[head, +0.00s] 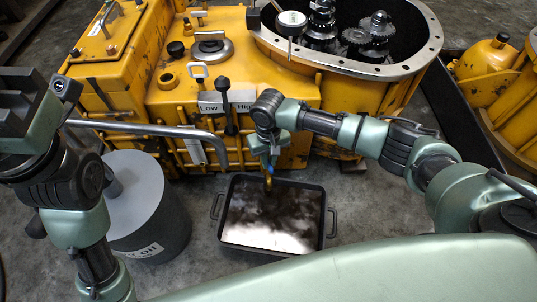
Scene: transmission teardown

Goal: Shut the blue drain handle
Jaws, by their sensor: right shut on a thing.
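The blue drain handle (275,160) shows as a small blue piece at the lower front of the yellow transmission housing (340,95), above the drain pan. My right gripper (268,160) points down and is shut on the handle, covering much of it. A small brass-coloured part (268,183) shows just below the jaws. My left arm is at the left edge, raised high; its dark gripper (22,100) is partly cut off, so its jaws cannot be read.
A black pan (229,243) with dark, shiny content sits on the floor below the handle. A grey drum (140,215) labelled oil stands left of it. A grey bent bar (150,128) and a black-knobbed lever (226,100) stick out nearby. Yellow machinery (490,70) stands at right.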

